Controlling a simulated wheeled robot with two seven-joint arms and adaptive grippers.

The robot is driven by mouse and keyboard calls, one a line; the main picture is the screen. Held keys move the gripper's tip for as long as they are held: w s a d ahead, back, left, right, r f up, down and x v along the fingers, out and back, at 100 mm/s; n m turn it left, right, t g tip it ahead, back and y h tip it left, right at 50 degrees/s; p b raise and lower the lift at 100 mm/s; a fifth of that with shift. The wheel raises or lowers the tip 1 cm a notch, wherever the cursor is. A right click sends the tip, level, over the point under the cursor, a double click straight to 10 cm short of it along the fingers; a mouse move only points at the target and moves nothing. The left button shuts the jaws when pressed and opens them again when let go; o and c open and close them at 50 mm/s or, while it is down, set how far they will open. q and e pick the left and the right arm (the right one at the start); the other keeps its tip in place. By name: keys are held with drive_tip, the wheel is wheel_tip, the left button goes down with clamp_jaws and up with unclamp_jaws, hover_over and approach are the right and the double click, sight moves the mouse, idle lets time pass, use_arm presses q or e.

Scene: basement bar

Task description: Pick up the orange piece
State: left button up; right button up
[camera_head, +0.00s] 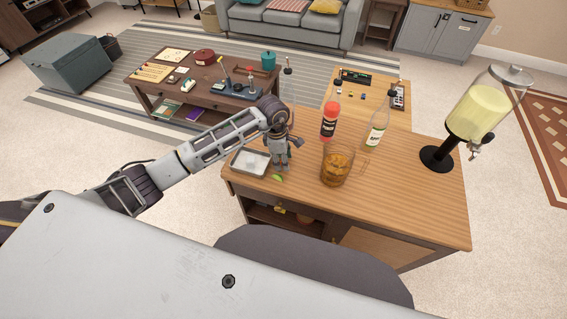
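My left arm reaches in from the left, and its gripper (280,165) points down over the wooden counter (410,205). The gripper is between a metal tray (235,170) of pale ice-like pieces and a glass mug (337,168) of amber-brown contents. A small green wedge (278,178) lies just in front of the gripper. I cannot make out a separate orange piece; the gripper hides part of the counter there. The fingers are too small to tell open from shut. My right gripper is not in view.
A drink dispenser (478,110) stands at the counter's right. A low table (150,88) with several small objects is beyond my arm. The counter's front right is clear.

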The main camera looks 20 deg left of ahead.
use_arm(q)
drive_tip(key=shift+c, duration=0.2)
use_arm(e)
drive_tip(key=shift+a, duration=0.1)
use_arm(q)
drive_tip(key=c, duration=0.7)
drive_tip(key=shift+c, duration=0.2)
drive_tip(key=shift+r, duration=0.1)
wheel_tip(320, 180, up, 8)
drive_tip(key=shift+r+b, duration=0.2)
drive_tip(key=shift+b, duration=0.35)
drive_tip(key=shift+r, duration=0.7)
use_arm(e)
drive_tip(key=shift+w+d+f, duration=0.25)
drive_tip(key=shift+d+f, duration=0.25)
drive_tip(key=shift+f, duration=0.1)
use_arm(q)
drive_tip(key=shift+r, duration=0.15)
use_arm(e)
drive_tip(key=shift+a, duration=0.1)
